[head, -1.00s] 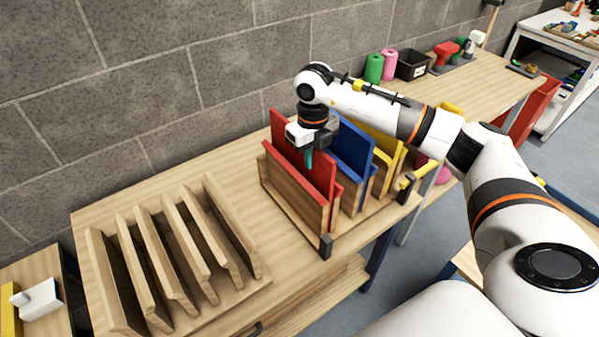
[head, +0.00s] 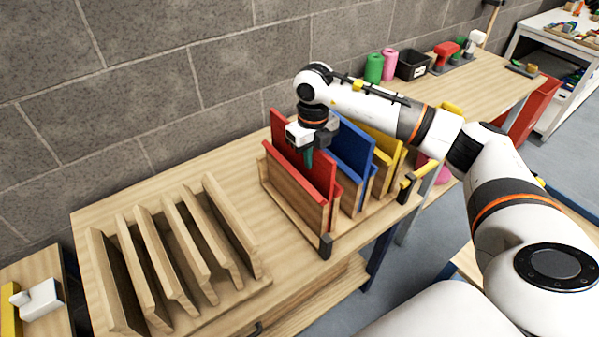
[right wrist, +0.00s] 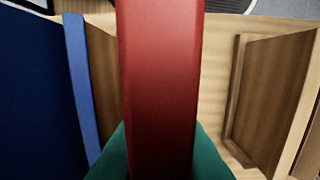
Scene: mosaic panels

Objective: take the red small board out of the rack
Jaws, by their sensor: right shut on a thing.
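The red small board (head: 287,143) stands upright in the wooden rack (head: 287,212), at its left end. My right gripper (head: 309,157) comes down from above and is shut on the board's upper edge, with one green fingertip showing against its near face. In the right wrist view the red board (right wrist: 160,90) runs between the two green fingertips (right wrist: 160,160), one on each side. The lower part of the board is hidden by the rack's wooden divider. My left gripper is not in view.
A blue board (head: 354,148) and a yellow board (head: 384,143) stand to the right in the same rack. An empty slotted wooden rack (head: 238,225) stands to the left on the table. A stone wall (head: 150,75) runs behind the table.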

